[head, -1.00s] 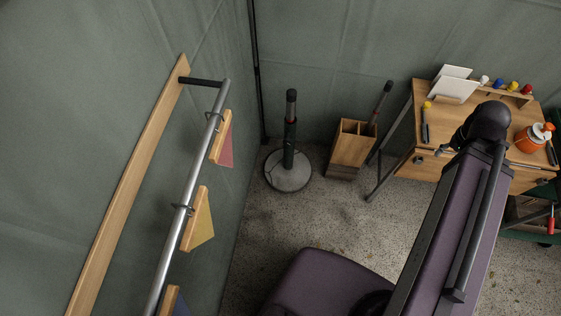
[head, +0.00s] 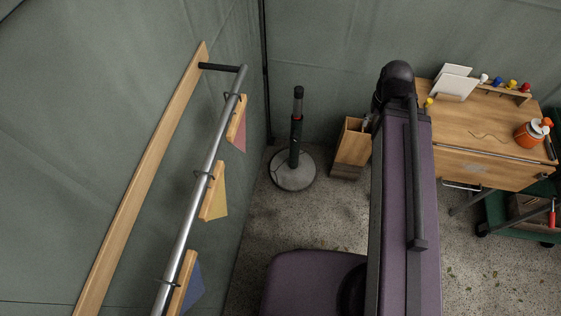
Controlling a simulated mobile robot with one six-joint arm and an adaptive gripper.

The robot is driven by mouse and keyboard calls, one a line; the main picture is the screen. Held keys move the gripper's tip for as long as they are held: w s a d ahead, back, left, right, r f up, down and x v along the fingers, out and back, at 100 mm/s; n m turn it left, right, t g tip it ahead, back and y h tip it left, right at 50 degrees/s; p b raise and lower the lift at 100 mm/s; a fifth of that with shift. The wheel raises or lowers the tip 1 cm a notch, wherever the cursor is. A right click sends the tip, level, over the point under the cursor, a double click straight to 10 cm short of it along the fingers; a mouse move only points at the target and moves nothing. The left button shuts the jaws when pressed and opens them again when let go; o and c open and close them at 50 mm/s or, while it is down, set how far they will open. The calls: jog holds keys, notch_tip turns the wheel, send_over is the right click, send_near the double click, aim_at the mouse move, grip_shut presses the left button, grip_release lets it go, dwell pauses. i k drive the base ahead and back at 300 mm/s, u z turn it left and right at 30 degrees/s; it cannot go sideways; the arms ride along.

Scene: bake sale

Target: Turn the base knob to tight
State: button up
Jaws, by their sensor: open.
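A round grey base (head: 292,183) stands on the floor near the tent corner in the head view. A dark green upright tube (head: 295,150) rises from it, with a black top (head: 298,92). A small red mark (head: 297,117) shows high on the tube. The knob is too small to make out, so its setting cannot be told.
A wooden desk (head: 490,127) with an orange pot (head: 531,134) is at right. A metal rail (head: 205,185) with hanging boards runs along the left wall. Floor before the base is clear.

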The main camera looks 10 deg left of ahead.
aim_at(293, 138)
jog(key=u, duration=0.65)
jog(key=k, duration=0.95)
jog(key=z, duration=0.1)
jog(key=i, duration=0.9)
